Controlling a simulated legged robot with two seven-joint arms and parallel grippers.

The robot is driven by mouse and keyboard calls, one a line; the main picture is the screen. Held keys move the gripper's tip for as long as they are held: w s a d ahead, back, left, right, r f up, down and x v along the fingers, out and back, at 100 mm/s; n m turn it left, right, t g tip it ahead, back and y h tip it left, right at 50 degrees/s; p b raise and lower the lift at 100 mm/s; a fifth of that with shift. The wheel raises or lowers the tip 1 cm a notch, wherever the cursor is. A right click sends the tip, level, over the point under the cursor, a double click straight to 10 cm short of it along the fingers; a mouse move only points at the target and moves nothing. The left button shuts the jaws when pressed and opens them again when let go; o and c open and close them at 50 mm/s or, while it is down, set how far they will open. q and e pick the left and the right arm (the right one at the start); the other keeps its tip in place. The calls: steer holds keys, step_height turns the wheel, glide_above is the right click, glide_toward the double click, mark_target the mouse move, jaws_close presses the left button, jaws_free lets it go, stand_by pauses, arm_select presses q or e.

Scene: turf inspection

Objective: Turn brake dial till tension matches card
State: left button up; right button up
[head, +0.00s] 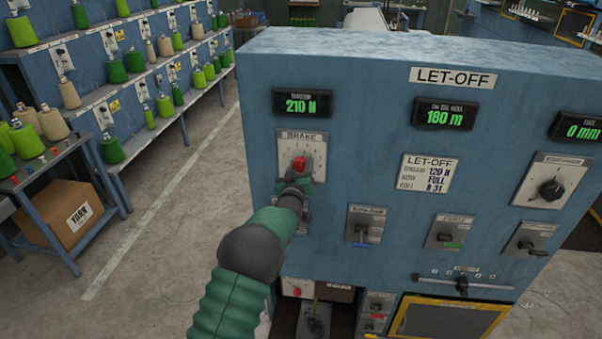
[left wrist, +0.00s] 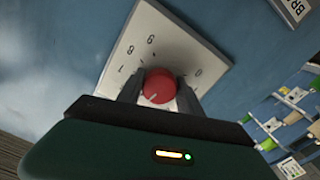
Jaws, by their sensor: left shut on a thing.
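The red brake dial (head: 299,164) sits on a white plate marked BRAKE on the blue LET-OFF cabinet. It also shows in the left wrist view (left wrist: 159,86), with a pale pointer line and printed numbers around it. My left gripper (head: 297,180) is shut on the dial, with a dark finger on each side of it in the left wrist view. The tension display (head: 303,103) above reads 210 N in green. The LET-OFF card (head: 427,173) to the right gives a tension that looks like 120 N. My right gripper is not in view.
Other displays (head: 444,115) and a large knob (head: 550,189) are on the same panel. Small switches (head: 366,226) and a slider (head: 461,283) lie below. A rack of yarn cones (head: 111,150) stands at left, with clear floor (head: 180,220) between.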

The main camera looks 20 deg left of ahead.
arm_select(q)
steer(key=n+b, duration=0.2)
steer(key=b, duration=0.1)
steer(key=n+b, duration=0.6)
steer(key=shift+a+f, duration=0.1)
steer(key=shift+f, duration=0.2)
steer(key=n+b, duration=0.8)
steer(key=b, duration=0.1)
steer(key=shift+f, duration=0.1)
steer(key=n+b, duration=0.2)
steer(key=n, duration=0.1)
steer(key=n+b, duration=0.3)
steer(key=shift+n, duration=0.3)
steer(key=n+b, duration=0.1)
steer(key=n, duration=0.1)
steer(key=shift+n+b, duration=0.3)
steer(key=shift+n, duration=0.1)
steer(key=shift+n+b, duration=0.85)
steer(key=shift+n, duration=0.85)
